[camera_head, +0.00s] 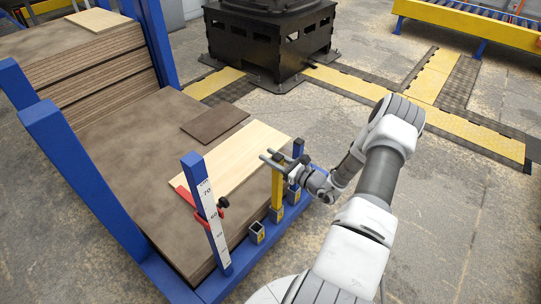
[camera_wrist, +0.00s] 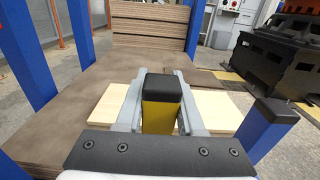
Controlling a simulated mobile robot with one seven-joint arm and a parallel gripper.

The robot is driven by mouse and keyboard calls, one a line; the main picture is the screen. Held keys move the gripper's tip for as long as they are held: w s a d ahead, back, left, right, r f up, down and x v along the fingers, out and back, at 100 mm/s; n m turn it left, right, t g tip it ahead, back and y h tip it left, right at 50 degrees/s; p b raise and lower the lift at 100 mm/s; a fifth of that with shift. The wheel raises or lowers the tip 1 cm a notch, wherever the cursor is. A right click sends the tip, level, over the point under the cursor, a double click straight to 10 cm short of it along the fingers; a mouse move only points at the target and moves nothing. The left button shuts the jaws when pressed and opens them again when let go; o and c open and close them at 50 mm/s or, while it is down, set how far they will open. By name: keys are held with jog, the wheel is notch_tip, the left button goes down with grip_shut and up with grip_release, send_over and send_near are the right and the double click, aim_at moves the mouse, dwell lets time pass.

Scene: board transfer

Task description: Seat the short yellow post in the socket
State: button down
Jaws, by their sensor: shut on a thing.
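The short yellow post (camera_head: 277,186) has a black cap and stands upright. In the wrist view the post (camera_wrist: 160,115) is between the two grey fingers of my gripper (camera_wrist: 159,88), which is shut on it near its top. In the head view my gripper (camera_head: 278,160) reaches in from the right. A third socket (camera_head: 293,197) is behind, partly hidden by my gripper.
A tall blue post (camera_head: 206,215) with a white scale and red clamp stands to the left. A short blue post (camera_head: 298,149) stands behind my gripper. A pale board (camera_head: 240,150) and a brown board (camera_head: 214,124) lie on the brown stack. Tall blue posts flank the far stack.

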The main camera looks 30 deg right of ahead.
jog(key=shift+f, duration=0.8)
jog(key=shift+c, duration=2.2)
grip_release()
jog(key=p+v, duration=0.4)
jog(key=v, duration=1.3)
jog(key=shift+s, duration=0.2)
jog(key=shift+d, duration=0.1)
